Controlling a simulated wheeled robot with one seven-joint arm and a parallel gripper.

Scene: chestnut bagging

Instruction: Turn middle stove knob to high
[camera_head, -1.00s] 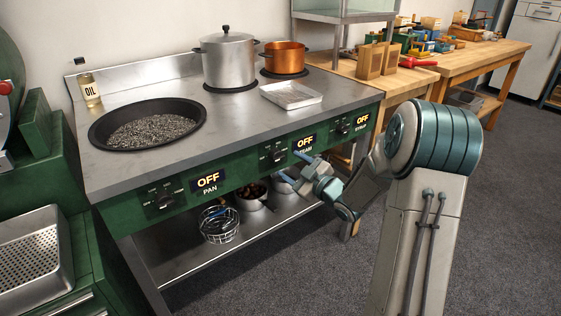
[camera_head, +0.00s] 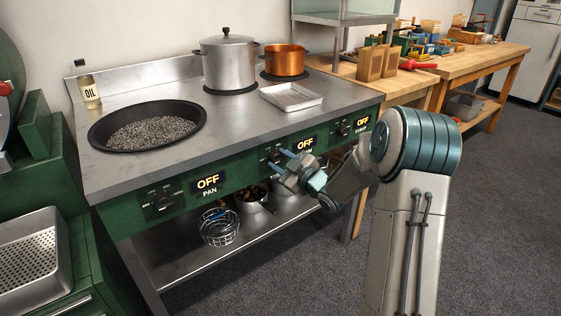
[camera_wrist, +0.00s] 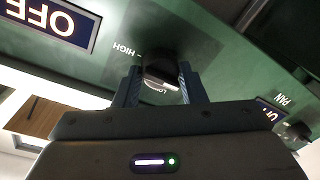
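The middle stove knob (camera_wrist: 160,70) is black and sits on the green front panel, with HIGH and LOW marks beside it in the wrist view. The view is upside down there. In the head view, my gripper (camera_head: 276,160) is in front of this knob and partly covers it. In the wrist view, my gripper (camera_wrist: 159,78) is open, with one finger on each side of the knob. I cannot tell whether the fingers touch it. The middle display (camera_head: 305,145) reads OFF; it also shows in the wrist view (camera_wrist: 56,22).
The pan knob (camera_head: 163,203) and pan display (camera_head: 208,183) are to the left, the right knob (camera_head: 342,131) to the right. Both other displays read OFF. A steel pot (camera_head: 229,62), copper pot (camera_head: 286,60) and pan (camera_head: 148,128) stand on the stove (camera_head: 235,122). Below is a shelf with containers.

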